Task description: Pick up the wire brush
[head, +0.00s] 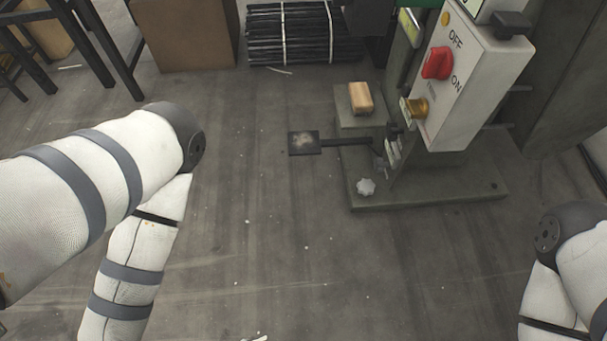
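A small light-brown wooden block (361,98), which may be the wire brush, sits on a raised part of the rivet press base (440,198). No bristles can be made out on it. My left arm comes in from the left, bends at the elbow and runs down out of the picture. My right arm shows only at the lower right edge. Neither gripper is in view, so I cannot see whether they hold anything.
The press carries a grey switch box (470,75) with a red knob (437,64). A flat dark pedal (304,143) sticks out to the left. Strapped black bars (305,35) and a brown box (185,38) stand behind. The floor (260,240) in the middle is clear.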

